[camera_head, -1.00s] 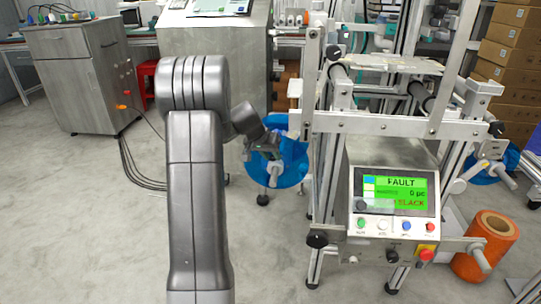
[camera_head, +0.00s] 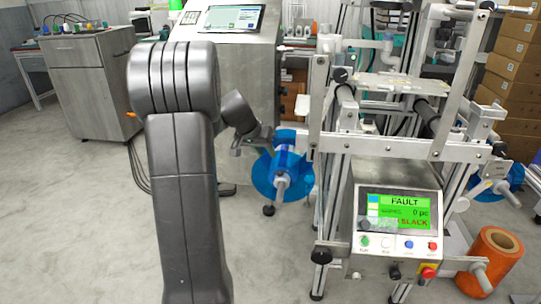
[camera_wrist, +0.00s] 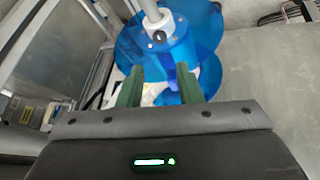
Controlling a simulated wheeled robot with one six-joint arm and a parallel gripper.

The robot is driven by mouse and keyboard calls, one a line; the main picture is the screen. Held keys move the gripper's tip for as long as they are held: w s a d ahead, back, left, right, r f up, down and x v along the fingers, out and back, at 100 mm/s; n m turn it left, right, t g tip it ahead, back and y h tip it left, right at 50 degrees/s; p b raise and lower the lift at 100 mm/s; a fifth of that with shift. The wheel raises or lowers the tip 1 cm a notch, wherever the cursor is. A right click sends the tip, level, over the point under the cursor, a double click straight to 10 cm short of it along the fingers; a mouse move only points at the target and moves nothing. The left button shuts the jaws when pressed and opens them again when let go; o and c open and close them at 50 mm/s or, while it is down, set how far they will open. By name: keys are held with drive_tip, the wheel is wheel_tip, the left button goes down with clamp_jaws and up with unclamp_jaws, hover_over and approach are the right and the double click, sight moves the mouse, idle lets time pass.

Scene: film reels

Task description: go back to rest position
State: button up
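My gripper (camera_wrist: 158,88) shows in the wrist view with its two green fingers apart and a gap between them. A blue reel (camera_wrist: 165,45) on a pale shaft lies beyond the fingertips; I cannot tell how far off, and nothing shows held. In the head view my grey arm rises at left centre, and its wrist end bends toward the same blue reel (camera_head: 283,172) on the machine's left side. The fingers are hard to make out in that view.
The machine frame (camera_head: 345,140) stands right of the arm, with a panel (camera_head: 400,213) reading FAULT. An orange roll (camera_head: 494,258) stands on the floor at right. A grey cabinet (camera_head: 85,85) and a console (camera_head: 240,70) stand behind. The floor at left is clear.

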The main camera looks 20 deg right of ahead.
sight(280, 172)
drive_tip(key=shift+s+a+r, duration=0.2)
drive_tip(key=shift+a+r, duration=0.15)
drive_tip(key=shift+r, duration=0.25)
drive_tip(key=b+x, duration=0.4)
drive_tip(key=x, duration=1)
drive_tip(key=shift+b, duration=0.35)
drive_tip(key=shift+r, duration=0.1)
